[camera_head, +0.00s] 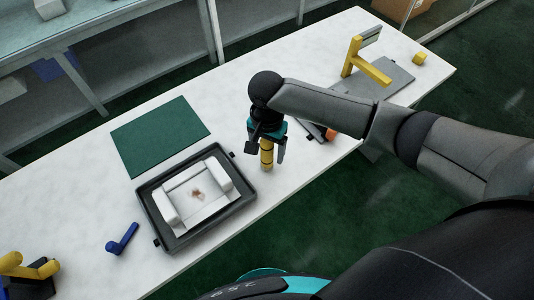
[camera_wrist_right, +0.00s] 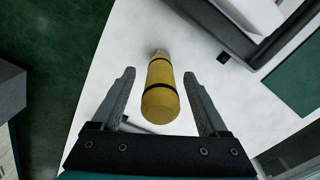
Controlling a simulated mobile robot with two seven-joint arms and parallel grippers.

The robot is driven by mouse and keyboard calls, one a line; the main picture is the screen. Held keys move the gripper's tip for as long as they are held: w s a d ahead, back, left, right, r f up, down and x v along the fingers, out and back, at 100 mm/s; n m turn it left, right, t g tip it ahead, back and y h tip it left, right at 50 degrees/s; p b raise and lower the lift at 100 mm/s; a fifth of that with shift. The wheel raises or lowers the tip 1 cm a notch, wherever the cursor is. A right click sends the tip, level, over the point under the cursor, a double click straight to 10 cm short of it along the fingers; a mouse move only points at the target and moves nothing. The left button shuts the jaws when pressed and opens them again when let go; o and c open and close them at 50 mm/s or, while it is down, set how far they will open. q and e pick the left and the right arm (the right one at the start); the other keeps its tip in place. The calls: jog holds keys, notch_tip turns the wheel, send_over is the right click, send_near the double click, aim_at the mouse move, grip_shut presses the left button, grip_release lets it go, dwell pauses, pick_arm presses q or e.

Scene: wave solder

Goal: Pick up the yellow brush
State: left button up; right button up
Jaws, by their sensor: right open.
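The yellow brush (camera_head: 266,157) is a yellow cylinder with dark bands, near the front edge of the white table. It appears to stand upright. My right gripper (camera_head: 267,148) is above and around its upper part, pointing down. In the right wrist view the brush (camera_wrist_right: 161,92) lies between the open fingers of the right gripper (camera_wrist_right: 159,75), with a visible gap on each side. Its rounded end faces the camera and a narrower pale end shows beyond. My left gripper is not in view.
A black tray (camera_head: 247,206) with a white fixture (camera_head: 198,195) stands left of the brush. A green mat (camera_head: 160,135) lies behind it. A blue tool (camera_head: 122,239) lies at left. A dark item with an orange part (camera_head: 331,134) and a yellow stand (camera_head: 352,57) are at right.

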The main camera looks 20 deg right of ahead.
notch_tip(320, 180, down, 2)
jog(key=shift+f, duration=0.15)
grip_shut()
dwell(0.6)
